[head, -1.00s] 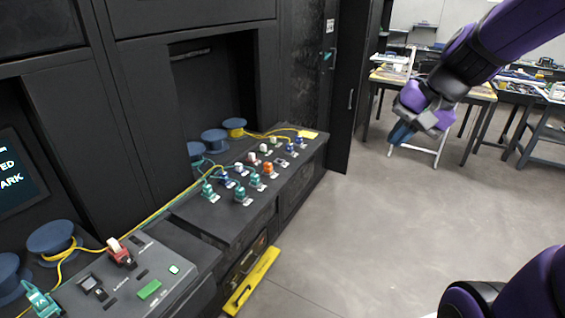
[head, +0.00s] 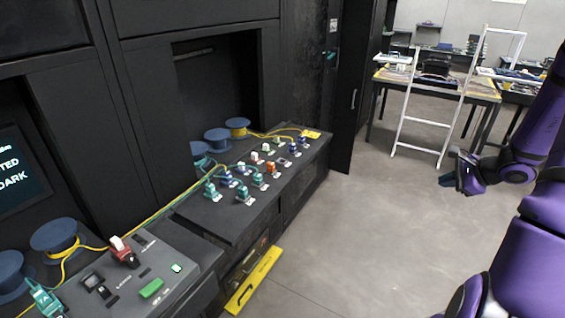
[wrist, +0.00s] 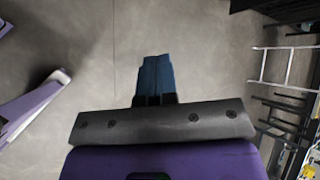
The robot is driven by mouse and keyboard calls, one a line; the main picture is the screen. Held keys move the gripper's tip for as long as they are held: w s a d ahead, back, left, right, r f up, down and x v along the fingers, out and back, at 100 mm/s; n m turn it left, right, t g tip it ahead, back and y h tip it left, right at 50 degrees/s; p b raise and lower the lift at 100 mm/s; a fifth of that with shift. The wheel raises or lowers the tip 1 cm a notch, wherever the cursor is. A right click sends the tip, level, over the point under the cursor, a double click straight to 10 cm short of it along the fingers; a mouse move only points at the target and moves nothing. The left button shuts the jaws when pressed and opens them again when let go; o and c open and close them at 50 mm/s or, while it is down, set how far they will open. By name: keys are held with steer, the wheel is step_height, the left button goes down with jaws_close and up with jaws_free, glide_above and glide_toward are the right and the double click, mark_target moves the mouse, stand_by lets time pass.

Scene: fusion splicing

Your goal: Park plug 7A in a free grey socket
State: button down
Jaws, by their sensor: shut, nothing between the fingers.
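A teal plug (head: 45,298) stands at the lower left edge of the head view, at the left end of the near console; its label seems to read 7A. Several teal, blue, white and orange plugs stand in rows on the farther sloped panel (head: 222,220). A small grey socket (head: 285,162) there looks empty, but it is too small to be sure. My gripper (head: 450,181) is over open floor at the right, far from the plug and panel. Its blue fingers (wrist: 155,78) are together and empty in the wrist view.
The near console has a red clamp-like part (head: 123,252) and a green button (head: 151,288). Blue spools (head: 54,235) with yellow cable stand behind. A white ladder frame (head: 425,124) and tables stand at the back right; mid-floor is clear.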

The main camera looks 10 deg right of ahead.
steer(key=shift+s+d+f, duration=0.1)
steer(key=shift+f, duration=0.05)
stand_by(0.3)
steer(key=s+a+r+n+g+y, duration=0.15)
steer(key=a+r+n+g, duration=0.25)
steer(key=a+r+n, duration=1.2)
steer(key=s+a+r+n+h, duration=0.2)
steer(key=s+a+r+n, duration=0.1)
steer(key=s+a+r, duration=0.2)
steer(key=s+a+r+n+h, duration=0.3)
steer(key=s+a+r, duration=0.3)
steer(key=s+a, duration=0.3)
steer(key=shift+s+a+t, duration=0.25)
steer(key=shift+s+t, duration=0.15)
steer(key=shift+s, duration=0.95)
steer(key=c, duration=1.8)
jaws_free()
